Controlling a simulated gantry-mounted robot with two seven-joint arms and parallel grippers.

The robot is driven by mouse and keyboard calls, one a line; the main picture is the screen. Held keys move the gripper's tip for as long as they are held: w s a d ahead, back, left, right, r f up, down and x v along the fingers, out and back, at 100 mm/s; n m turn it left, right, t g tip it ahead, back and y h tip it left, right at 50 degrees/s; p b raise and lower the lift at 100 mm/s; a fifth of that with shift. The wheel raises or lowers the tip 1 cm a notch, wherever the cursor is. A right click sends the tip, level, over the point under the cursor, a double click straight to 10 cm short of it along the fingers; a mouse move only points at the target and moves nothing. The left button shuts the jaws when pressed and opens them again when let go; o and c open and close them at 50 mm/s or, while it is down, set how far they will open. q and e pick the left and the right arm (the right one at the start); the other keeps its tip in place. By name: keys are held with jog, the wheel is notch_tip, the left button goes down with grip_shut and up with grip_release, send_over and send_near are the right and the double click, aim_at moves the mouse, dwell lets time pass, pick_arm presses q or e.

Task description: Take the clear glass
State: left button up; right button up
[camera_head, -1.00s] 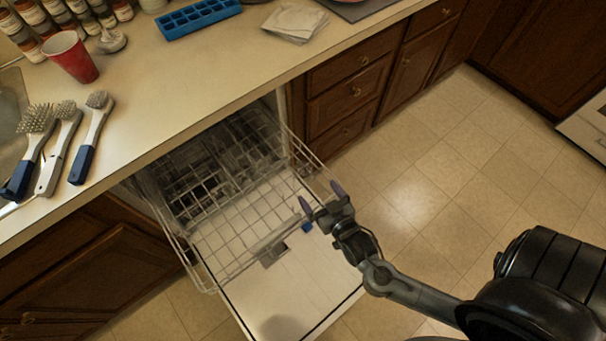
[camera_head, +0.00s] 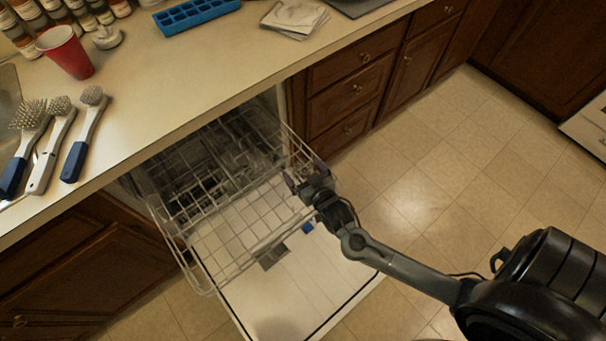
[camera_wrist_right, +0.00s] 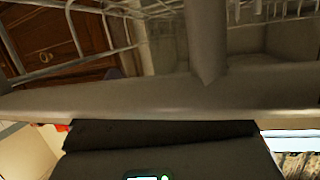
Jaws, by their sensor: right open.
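I see no clear glass in either view. My right gripper (camera_head: 303,175) is open and at the right side of the dishwasher's pulled-out wire rack (camera_head: 225,215), close to its rim; I cannot tell whether it touches. In the right wrist view, grey parts fill the middle and the rack's white wires (camera_wrist_right: 135,12) show along the top. My left gripper is not in view.
The open dishwasher door (camera_head: 300,290) lies below the rack. On the counter (camera_head: 170,80) are a red cup (camera_head: 66,52), several brushes (camera_head: 85,135), a blue ice tray (camera_head: 195,15), papers (camera_head: 295,17) and spice jars. The tiled floor to the right is clear.

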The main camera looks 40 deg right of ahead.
jog(key=c, duration=1.1)
jog(key=shift+c, duration=0.5)
jog(key=shift+r, duration=0.1)
